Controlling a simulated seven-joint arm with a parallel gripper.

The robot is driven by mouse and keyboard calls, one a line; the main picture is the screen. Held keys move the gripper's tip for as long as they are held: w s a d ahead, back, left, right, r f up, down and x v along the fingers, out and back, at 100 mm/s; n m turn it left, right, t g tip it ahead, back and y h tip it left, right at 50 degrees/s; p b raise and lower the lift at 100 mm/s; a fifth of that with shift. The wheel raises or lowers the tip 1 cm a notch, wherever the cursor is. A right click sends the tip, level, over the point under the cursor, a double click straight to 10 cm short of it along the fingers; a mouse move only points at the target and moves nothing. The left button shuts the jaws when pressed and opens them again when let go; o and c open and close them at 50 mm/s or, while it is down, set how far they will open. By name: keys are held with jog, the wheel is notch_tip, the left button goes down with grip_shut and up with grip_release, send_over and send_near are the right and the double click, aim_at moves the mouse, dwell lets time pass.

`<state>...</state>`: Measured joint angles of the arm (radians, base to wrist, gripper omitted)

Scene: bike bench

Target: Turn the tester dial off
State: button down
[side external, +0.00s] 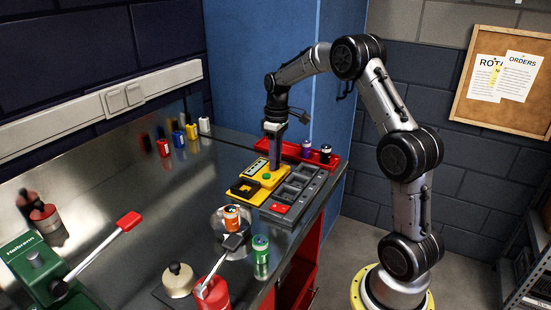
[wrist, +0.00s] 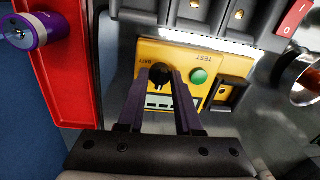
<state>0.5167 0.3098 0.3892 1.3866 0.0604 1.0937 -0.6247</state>
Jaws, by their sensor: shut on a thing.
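The yellow tester (side external: 254,184) lies on the metal bench below my gripper in the side view, and its yellow face (wrist: 204,62) shows in the wrist view. Its black dial (wrist: 159,75) sits left of a green button (wrist: 199,76). My gripper (wrist: 164,76) points down at the tester, with its two fingers closed around the dial. The fingers also reach the tester in the side view (side external: 274,166). The dial's pointer mark and exact setting are partly hidden by the fingers.
A grey unit with compartments and a red switch (wrist: 296,17) adjoins the tester. A red tray (side external: 318,159) holds a purple battery (wrist: 38,30) and a black one behind. An orange battery (side external: 231,217) and a green battery (side external: 261,257) stand nearer the camera.

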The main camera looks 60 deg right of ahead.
jog(key=shift+r+n, duration=0.1)
jog(key=shift+n, duration=0.5)
jog(key=c, duration=0.6)
grip_release()
jog(key=r, duration=0.9)
jog(key=d+r, duration=0.1)
jog(key=r, duration=0.3)
jog(key=shift+w+r, duration=0.1)
jog(key=shift+r, duration=0.3)
